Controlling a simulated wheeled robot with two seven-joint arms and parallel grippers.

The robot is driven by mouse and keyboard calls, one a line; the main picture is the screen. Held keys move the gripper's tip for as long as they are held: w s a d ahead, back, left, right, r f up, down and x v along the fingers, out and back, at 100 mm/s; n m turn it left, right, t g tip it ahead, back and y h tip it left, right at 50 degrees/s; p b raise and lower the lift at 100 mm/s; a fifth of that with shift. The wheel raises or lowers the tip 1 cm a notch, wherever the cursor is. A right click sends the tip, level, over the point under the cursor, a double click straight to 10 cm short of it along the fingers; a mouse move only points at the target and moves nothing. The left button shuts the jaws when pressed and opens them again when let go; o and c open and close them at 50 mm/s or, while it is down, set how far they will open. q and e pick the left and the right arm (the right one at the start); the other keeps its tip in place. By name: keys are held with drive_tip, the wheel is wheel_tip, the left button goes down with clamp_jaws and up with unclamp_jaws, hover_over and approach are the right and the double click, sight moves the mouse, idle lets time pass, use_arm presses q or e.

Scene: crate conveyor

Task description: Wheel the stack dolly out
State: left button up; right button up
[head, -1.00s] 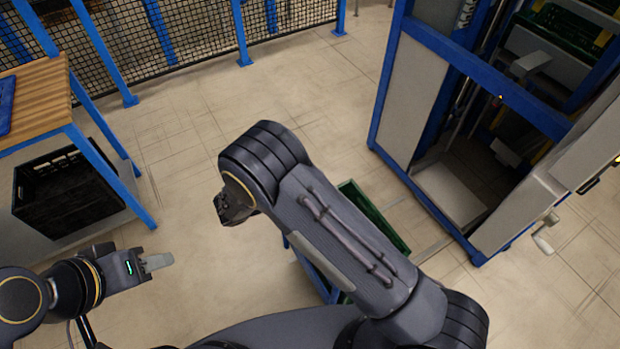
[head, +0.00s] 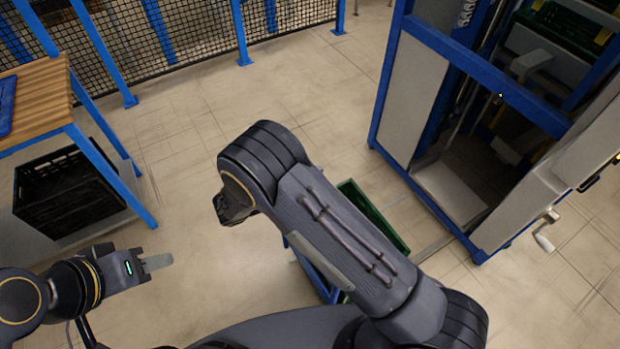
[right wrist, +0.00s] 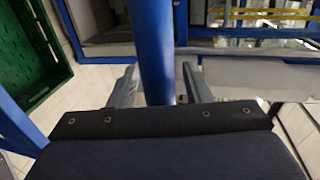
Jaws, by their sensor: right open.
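The stack dolly shows only in part in the head view. Its blue frame (head: 318,277) and a green crate (head: 372,215) show on either side of my right arm, which hides the rest. In the right wrist view a blue upright bar (right wrist: 152,50) stands between the two fingers of my open right gripper (right wrist: 157,88). I cannot tell whether the fingers touch it. The green crate (right wrist: 35,50) is left of the bar there. My right gripper is hidden in the head view. My left gripper (head: 158,262) is away at the lower left, over bare floor, its opening unclear.
A blue-framed cabinet with an open bay (head: 400,110) stands at the right, with a crank handle (head: 546,232) on its side. A wooden-topped table (head: 40,100) with a black crate (head: 65,195) beneath is at the left. A mesh fence (head: 190,30) runs behind. The floor between is clear.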

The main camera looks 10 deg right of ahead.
drive_tip(key=b+v, duration=0.2)
drive_tip(key=v, duration=0.5)
drive_tip(key=shift+s+a, duration=0.15)
drive_tip(key=shift+a, duration=0.2)
